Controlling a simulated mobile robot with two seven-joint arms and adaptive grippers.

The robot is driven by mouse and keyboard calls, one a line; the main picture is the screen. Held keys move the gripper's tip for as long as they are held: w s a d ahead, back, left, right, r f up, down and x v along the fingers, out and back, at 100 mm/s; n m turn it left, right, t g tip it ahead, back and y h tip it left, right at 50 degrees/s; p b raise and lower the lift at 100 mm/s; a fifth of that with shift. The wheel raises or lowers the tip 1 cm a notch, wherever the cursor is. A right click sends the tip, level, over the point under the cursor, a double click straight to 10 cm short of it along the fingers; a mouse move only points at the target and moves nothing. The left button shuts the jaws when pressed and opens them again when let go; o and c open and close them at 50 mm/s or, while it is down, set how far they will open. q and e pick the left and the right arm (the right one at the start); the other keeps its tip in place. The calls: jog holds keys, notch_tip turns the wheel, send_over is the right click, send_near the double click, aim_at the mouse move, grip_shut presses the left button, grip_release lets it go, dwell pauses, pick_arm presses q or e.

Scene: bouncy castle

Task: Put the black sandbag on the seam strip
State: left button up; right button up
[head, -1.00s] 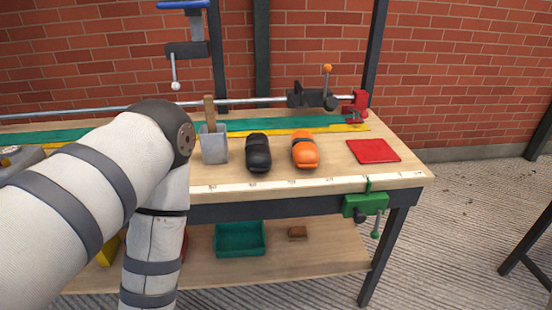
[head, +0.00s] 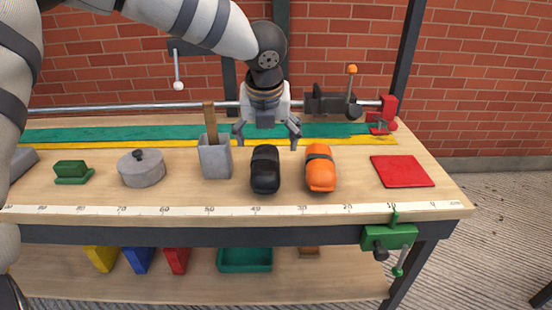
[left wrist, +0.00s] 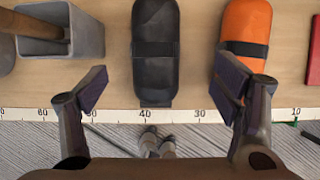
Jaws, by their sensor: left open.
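The black sandbag (head: 265,170) lies on the workbench with a dark band across it; it also shows in the left wrist view (left wrist: 155,65). My left gripper (head: 267,140) is open and empty, pointing down just behind and above the black sandbag. In the left wrist view its fingers (left wrist: 165,88) stand apart on either side of the bag's line. A long teal strip (head: 90,134) and a narrow yellow strip (head: 200,142) run along the back of the bench; which is the seam strip I cannot tell. My right gripper is not in view.
An orange sandbag (head: 320,172) lies close right of the black one. A grey holder (head: 214,160) stands close left, then a round grey lidded pot (head: 141,170). A red square (head: 402,171) lies at right. A metal bar (head: 150,107) with clamps crosses the back.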

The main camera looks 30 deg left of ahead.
aim_at(265, 160)
pick_arm(q)
jog(key=x, duration=0.3)
jog(key=s+x, duration=0.1)
jog(key=x, duration=0.1)
jog(key=shift+f+b, duration=0.3)
jog(key=x, duration=0.5)
jog(key=shift+s+a+b, duration=0.1)
jog(key=shift+b, duration=0.2)
jog(key=shift+f, duration=0.1)
jog(key=shift+w, duration=0.2)
jog(key=shift+c, duration=1.4)
grip_shut()
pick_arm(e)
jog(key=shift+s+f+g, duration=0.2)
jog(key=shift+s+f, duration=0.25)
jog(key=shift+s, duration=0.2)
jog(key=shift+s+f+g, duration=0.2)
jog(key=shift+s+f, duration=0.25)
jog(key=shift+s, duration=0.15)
